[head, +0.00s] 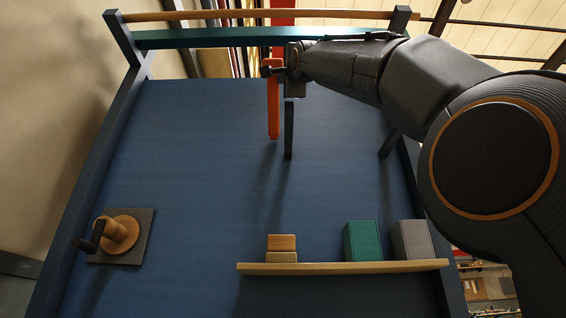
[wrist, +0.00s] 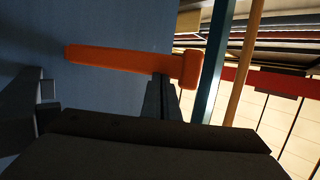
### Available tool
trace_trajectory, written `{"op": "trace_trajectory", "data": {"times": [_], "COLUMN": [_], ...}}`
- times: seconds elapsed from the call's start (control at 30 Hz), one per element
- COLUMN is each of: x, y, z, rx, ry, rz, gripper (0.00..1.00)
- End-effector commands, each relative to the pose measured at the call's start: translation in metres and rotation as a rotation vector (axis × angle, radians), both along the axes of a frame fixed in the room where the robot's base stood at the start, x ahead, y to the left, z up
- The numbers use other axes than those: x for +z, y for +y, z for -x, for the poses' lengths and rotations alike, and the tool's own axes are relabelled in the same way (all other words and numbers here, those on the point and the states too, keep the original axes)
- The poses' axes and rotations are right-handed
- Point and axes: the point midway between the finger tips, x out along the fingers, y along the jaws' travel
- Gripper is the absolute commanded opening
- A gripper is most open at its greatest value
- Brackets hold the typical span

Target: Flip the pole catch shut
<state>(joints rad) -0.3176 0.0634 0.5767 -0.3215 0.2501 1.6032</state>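The pole catch appears to be the long orange lever (head: 273,105), which hangs down the upper middle of the blue board. In the wrist view the lever (wrist: 115,59) lies across the picture, with its thicker head (wrist: 190,70) at the right. My gripper (head: 267,71) is at the lever's upper part, just below the teal rail. In the wrist view its two dark fingers (wrist: 162,85) stand close together and empty, with their tips at the lever near its head. I cannot tell whether they touch it. The wooden pole (head: 210,15) runs along the top.
A teal rail (head: 200,38) spans the frame below the pole. A dark bar (head: 289,130) stands just right of the lever. A wooden shelf (head: 340,267) holds several blocks lower right. A round wooden knob (head: 120,232) sits lower left. The board's middle is clear.

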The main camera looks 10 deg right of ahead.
Motion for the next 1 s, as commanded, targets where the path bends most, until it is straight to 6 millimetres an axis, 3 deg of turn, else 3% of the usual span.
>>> {"op": "trace_trajectory", "data": {"times": [0.03, 0.4, 1.0], "x": [-0.011, -0.049, -0.047], "y": [0.002, 0.002, 0.002], "z": [0.0, 0.012, 0.015], "rx": [0.002, 0.0, 0.0], "ry": [0.002, 0.002, 0.001], "rz": [0.0, -0.001, 0.0], "gripper": [0.0, 0.0, 0.0]}}
